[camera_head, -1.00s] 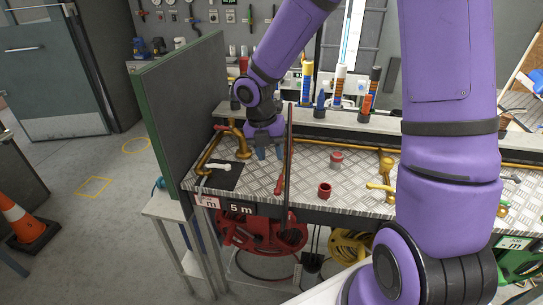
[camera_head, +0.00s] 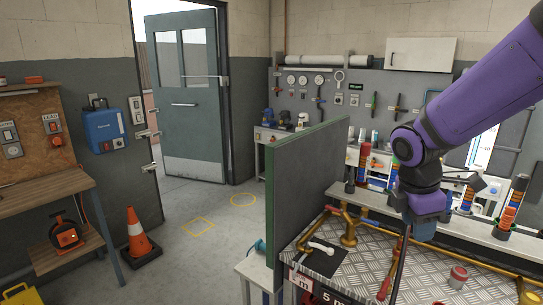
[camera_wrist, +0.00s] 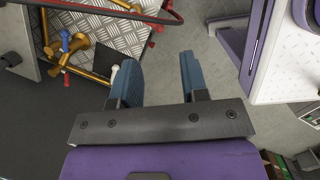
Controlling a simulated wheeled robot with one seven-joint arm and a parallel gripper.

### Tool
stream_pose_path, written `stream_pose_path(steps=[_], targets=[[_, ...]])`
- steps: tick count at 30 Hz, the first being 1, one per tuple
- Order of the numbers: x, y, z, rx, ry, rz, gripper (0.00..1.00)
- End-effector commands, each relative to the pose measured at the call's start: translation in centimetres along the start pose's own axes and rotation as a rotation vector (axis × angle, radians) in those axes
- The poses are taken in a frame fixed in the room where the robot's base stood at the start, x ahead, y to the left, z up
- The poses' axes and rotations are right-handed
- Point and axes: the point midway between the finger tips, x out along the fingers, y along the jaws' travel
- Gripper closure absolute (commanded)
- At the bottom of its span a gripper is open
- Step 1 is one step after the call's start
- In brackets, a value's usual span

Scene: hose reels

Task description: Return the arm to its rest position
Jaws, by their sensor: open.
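My arm is purple and comes in from the upper right of the head view. My gripper (camera_head: 424,228) hangs over the metal-topped bench (camera_head: 345,285), partly hidden behind its own wrist in that view. In the wrist view, my gripper (camera_wrist: 158,85) shows two blue fingers set well apart with nothing between them. Brass pipework (camera_wrist: 86,58) and a white-handled valve lie past the left finger in that view. The white-handled valve (camera_head: 322,247) sits on a dark mat at the bench's left end in the head view.
A green-edged partition (camera_head: 310,185) stands at the bench's left end. A red cap (camera_head: 458,277) sits on the bench top. Colored tubes (camera_head: 364,162) stand along the back ledge. An orange cone (camera_head: 138,235) stands on the floor at left. Open floor lies before the door (camera_head: 185,95).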

Motion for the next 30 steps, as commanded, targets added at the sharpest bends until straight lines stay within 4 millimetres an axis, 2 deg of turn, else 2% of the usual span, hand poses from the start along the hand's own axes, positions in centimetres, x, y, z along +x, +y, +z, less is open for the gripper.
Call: stream_pose_path(steps=[1,6,15,21,24,30], targets=[[-1.3,-0.8,0.4,0.092,0.001,0.027,0.59],[-4.5,-3.5,1.7,0.425,0.041,0.093,0.59],[-9.1,-8.9,3.4,0.996,0.21,0.171,0.59],[-11.1,-12.4,4.2,1.329,0.37,0.166,0.59],[-11.6,-13.6,4.4,1.443,0.436,0.151,0.59],[-12.0,-14.8,4.6,1.552,0.498,0.125,0.59]])
